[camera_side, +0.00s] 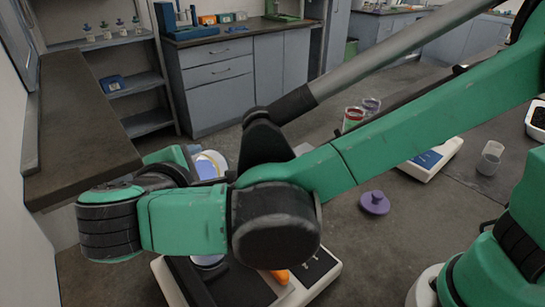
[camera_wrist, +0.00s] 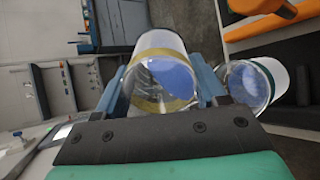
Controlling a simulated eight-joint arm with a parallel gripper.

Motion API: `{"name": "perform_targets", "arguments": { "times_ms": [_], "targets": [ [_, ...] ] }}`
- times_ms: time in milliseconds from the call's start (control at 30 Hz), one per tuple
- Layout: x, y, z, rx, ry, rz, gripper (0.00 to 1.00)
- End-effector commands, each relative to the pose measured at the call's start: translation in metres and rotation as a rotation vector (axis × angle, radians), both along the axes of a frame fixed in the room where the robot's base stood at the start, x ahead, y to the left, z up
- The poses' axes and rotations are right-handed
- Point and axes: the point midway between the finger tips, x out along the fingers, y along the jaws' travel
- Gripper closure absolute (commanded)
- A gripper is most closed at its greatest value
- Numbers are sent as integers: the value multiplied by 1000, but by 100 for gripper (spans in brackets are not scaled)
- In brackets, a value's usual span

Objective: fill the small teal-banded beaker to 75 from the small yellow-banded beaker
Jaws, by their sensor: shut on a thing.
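The small yellow-banded beaker (camera_wrist: 165,105) is clear, with blue liquid inside, and sits between the jaws of my gripper (camera_wrist: 165,90) in the wrist view. The jaws are shut on its sides. It looks tipped. In the side view part of this beaker (camera_side: 210,162) shows behind my wrist. The teal-banded beaker (camera_wrist: 248,85) is just right of it in the wrist view, also with blue in it. I cannot tell its level or whether the two touch. In the side view my arm hides most of this area and the jaws.
A pale device (camera_side: 325,268) with an orange part (camera_side: 280,276) lies below my wrist. A purple knobbed piece (camera_side: 374,203), a white balance (camera_side: 435,158), a clear beaker (camera_side: 489,158) and a red-banded beaker (camera_side: 352,118) stand to the right. The bench between is clear.

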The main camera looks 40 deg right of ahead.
Motion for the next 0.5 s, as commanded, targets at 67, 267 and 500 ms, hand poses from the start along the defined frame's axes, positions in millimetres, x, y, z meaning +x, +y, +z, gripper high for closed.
{"name": "perform_targets", "arguments": {
  "times_ms": [67,267,500],
  "targets": [
    [0,0,0,-4,-4,0,93],
    [-1,0,1,-11,-13,0,93],
    [0,0,1,-22,-23,0,93]
  ]
}}
